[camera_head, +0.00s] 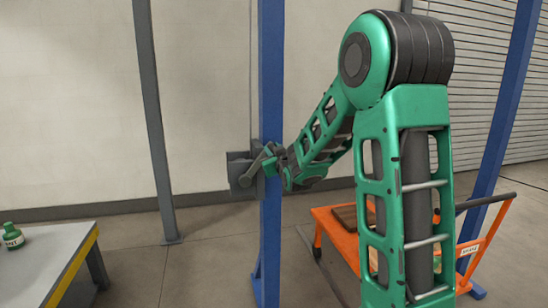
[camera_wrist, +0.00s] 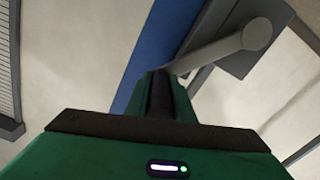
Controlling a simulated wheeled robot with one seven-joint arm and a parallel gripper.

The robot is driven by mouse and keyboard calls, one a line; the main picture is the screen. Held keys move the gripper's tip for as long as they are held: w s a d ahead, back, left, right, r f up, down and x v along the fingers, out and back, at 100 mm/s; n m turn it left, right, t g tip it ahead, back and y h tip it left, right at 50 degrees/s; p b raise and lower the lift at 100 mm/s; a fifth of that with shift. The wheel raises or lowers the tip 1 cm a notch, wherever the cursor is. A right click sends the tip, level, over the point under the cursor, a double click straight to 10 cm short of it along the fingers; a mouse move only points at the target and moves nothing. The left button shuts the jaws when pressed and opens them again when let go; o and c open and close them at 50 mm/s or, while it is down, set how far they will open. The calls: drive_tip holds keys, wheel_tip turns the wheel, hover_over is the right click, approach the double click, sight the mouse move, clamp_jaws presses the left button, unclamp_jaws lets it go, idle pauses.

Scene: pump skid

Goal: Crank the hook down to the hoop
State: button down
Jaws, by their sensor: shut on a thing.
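A grey winch box (camera_head: 238,172) is fixed to the blue post (camera_head: 270,70), and its grey crank arm (camera_head: 252,168) slants up to the right. My gripper (camera_head: 273,157) is at the outer end of the crank arm, shut on the crank handle, which is mostly hidden by the jaws. In the wrist view the crank arm (camera_wrist: 212,55) runs from its round hub (camera_wrist: 257,33) down left to my gripper (camera_wrist: 160,90), in front of the winch box (camera_wrist: 238,62). I cannot make out the hook or the hoop in either view.
A orange cart (camera_head: 335,232) carrying a brown load stands on the floor behind my arm, right of the post. A grey table (camera_head: 40,265) with a green bottle (camera_head: 12,236) is at the lower left. A grey post (camera_head: 152,100) stands left of the winch.

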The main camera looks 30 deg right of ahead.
drive_tip(key=w+a+n, duration=0.3)
drive_tip(key=a+n, duration=0.4)
drive_tip(key=a, duration=0.2)
drive_tip(key=w+a+n, duration=0.2)
drive_tip(key=a+n, duration=0.6)
drive_tip(key=a, duration=0.2)
drive_tip(key=w+a+f+n, duration=0.2)
drive_tip(key=a+f+n, duration=0.4)
drive_tip(key=f+n, duration=0.3)
wheel_tip(320, 180, down, 12)
drive_tip(key=d+n, duration=0.2)
drive_tip(key=n, duration=0.5)
drive_tip(key=shift+s, duration=0.2)
